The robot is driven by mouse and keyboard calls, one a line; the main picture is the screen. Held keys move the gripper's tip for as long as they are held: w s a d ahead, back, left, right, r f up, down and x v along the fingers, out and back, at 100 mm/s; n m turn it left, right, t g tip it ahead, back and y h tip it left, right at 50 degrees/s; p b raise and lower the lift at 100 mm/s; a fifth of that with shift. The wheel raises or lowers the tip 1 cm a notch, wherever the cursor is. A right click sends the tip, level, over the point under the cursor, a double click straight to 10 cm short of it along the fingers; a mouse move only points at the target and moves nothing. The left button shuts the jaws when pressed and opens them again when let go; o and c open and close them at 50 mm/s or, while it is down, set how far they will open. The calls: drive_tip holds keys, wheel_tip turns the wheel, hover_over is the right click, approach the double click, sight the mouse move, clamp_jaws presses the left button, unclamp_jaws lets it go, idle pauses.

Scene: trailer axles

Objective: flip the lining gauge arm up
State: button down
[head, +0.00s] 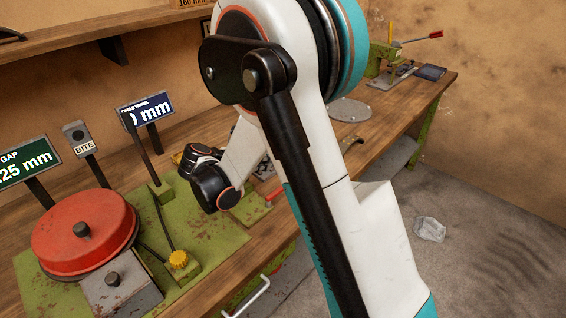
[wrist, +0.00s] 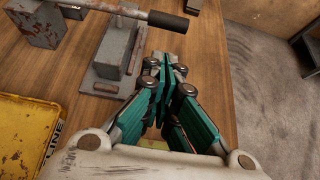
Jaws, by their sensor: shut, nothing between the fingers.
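In the wrist view my gripper (wrist: 165,68) is shut and empty, its teal fingers together above the bench. Just beyond and left of the fingertips stands a grey metal bracket (wrist: 112,62) on a flat base. A worn metal bar with a black grip (wrist: 166,20) lies roughly level across the top of the picture, past the fingertips. I cannot tell for sure whether this bar is the lining gauge arm. A yellow plate (wrist: 30,125) with partly cut-off black lettering lies at the lower left. In the head view my arm hides the fingertips.
In the head view a red drum (head: 85,235) sits on a green base at the left, with a yellow knob (head: 179,262) beside it. Several signs stand behind. A green device with a red-handled lever (head: 422,37) is at the bench's far end.

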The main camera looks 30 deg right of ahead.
drive_tip(key=b+x, duration=0.3)
drive_tip(key=x, duration=0.7)
drive_tip(key=shift+d+r, duration=0.1)
